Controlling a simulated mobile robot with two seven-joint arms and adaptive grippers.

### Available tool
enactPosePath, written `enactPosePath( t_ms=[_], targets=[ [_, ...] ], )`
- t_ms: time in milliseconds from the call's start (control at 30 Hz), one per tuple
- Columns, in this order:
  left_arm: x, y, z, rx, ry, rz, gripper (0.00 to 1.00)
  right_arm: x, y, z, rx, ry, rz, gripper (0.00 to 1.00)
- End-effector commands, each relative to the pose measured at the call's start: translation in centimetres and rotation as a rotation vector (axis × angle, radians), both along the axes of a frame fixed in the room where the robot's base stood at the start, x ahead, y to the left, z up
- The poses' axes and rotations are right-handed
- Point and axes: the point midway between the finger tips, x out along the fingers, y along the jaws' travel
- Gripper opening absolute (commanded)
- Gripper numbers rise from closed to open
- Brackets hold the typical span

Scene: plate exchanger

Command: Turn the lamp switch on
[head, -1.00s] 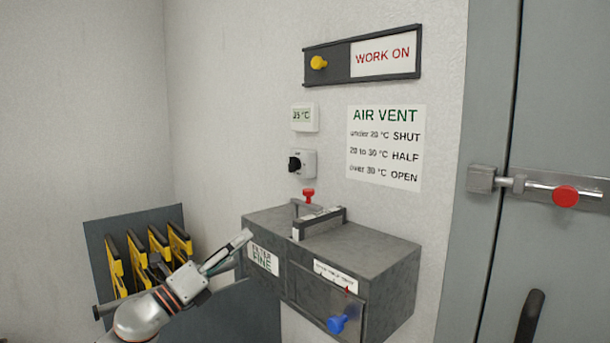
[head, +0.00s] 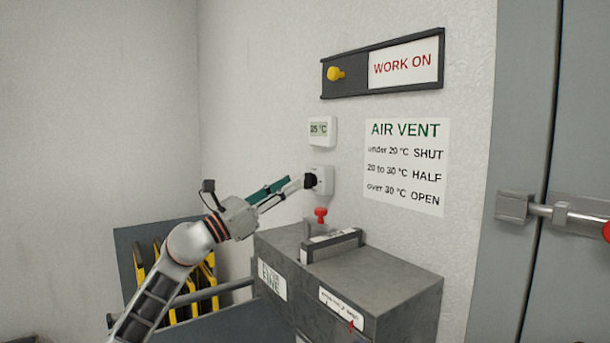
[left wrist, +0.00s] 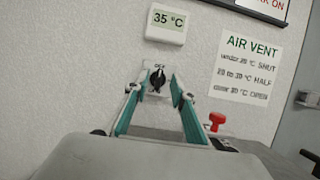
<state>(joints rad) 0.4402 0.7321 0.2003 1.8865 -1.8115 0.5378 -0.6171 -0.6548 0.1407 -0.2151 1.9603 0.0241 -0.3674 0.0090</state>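The switch is a black rotary knob on a white wall plate (head: 325,181), below the thermometer display. In the left wrist view the knob (left wrist: 157,80) shows upright between my fingertips, with small lettering above it, too small to read surely. My left gripper (head: 300,182) reaches up from the lower left with its tips at the knob. In the left wrist view the left gripper (left wrist: 156,88) is open, its teal fingers on either side of the knob. I cannot tell whether they touch it. My right gripper is not in view.
A display (left wrist: 167,22) above the switch reads 35 °C. Below is a grey box (head: 390,275) with a red knob (head: 320,215) and handle on top. A yellow-knobbed "WORK ON" slider (head: 335,73) and an air vent sign (head: 405,165) are on the wall. A yellow-part rack (head: 130,250) stands left.

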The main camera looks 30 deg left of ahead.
Motion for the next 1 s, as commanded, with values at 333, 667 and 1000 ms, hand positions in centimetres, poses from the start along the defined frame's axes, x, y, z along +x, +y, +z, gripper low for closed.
enactPosePath(
  t_ms=[333,667,1000],
  targets=[
    [3.8,-1.6,1.8,-0.003,0.000,-0.002,0.25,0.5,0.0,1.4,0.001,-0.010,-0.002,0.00],
    [4.3,-1.8,1.8,-0.001,0.002,-0.001,0.25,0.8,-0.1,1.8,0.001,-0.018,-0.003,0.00],
    [4.3,-1.9,1.6,-0.002,0.005,-0.002,0.00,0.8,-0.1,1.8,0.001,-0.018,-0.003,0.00]
  ],
)
